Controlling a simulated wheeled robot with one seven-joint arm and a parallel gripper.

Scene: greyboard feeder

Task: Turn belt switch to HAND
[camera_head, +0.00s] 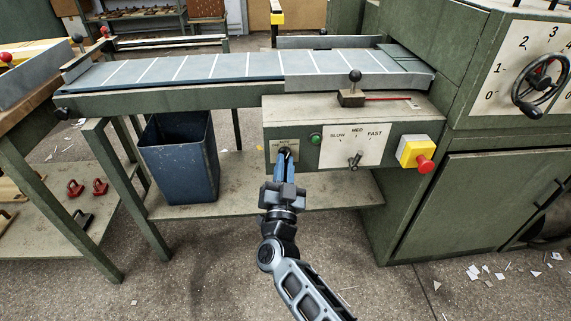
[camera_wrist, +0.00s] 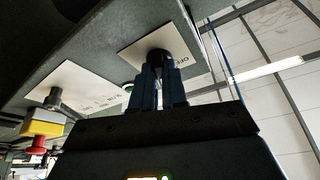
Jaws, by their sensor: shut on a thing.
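The belt switch (camera_head: 287,150) sits on a small pale label plate at the left end of the control box (camera_head: 356,111). In the wrist view its dark knob (camera_wrist: 158,56) stands out from the pale plate (camera_wrist: 185,45). My gripper (camera_head: 286,158) reaches up from below, and its blue-tipped fingers are closed on the switch knob. In the wrist view the fingers (camera_wrist: 156,80) hold the knob from both sides. The fingers hide much of the switch, and I cannot read its setting. Part of the plate's lettering shows but is too small to read surely.
Right of the switch are a green button (camera_head: 315,138), a speed lever (camera_head: 355,160) on a SLOW-MED-FAST plate, and a red stop button (camera_head: 425,164) on a yellow box. The belt (camera_head: 230,68) runs above. A blue bin (camera_head: 180,160) stands left under it.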

